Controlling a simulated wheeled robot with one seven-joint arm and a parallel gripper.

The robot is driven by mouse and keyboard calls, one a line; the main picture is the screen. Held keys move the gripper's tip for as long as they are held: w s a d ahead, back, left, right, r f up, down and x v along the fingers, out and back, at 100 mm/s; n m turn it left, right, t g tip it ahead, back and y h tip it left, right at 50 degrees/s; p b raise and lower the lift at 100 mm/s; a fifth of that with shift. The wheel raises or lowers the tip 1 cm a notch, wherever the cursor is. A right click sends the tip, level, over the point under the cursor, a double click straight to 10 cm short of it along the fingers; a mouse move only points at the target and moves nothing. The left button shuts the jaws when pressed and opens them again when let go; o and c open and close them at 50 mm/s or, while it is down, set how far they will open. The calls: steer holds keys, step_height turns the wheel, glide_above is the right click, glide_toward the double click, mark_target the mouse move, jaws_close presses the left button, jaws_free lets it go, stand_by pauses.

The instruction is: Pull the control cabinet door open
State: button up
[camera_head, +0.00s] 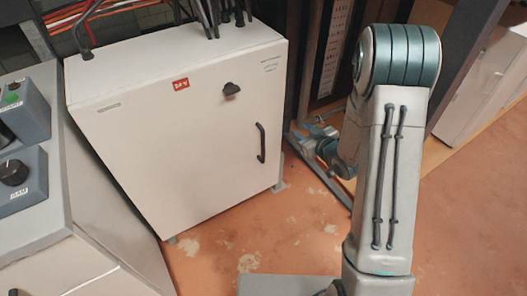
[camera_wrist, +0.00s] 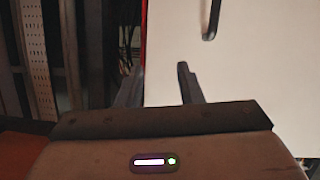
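The control cabinet (camera_head: 180,60) is a pale box on the left half of the head view. Its front door (camera_head: 175,150) looks shut, flush with the frame. In the wrist view the white door panel (camera_wrist: 245,75) fills the right side, with part of the handle (camera_wrist: 213,20) at the top. My gripper (camera_wrist: 160,70) is open and empty, its fingers apart and clear of the handle. The head view does not show its fingertips clearly.
A grey console with a green button (camera_head: 12,98) and a black dial (camera_head: 13,172) stands to the left of the cabinet. Dark cables (camera_head: 212,15) enter the cabinet top. A rack (camera_head: 333,45) stands to the right. Orange floor (camera_head: 260,235) is open in front.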

steer(key=s+a+f+n+y+b, duration=0.1)
steer(key=s+a+f+y+b, duration=0.1)
steer(key=f, duration=0.3)
steer(key=s+a+f+y+b, duration=0.1)
steer(key=f+y+b, duration=0.2)
steer(key=f, duration=0.2)
steer(key=b+x, duration=0.2)
steer(key=x, duration=1.1)
steer(key=shift+s+a+r+y, duration=0.2)
steer(key=shift+s+a+y, duration=0.1)
steer(key=shift+a, duration=0.15)
jaws_close()
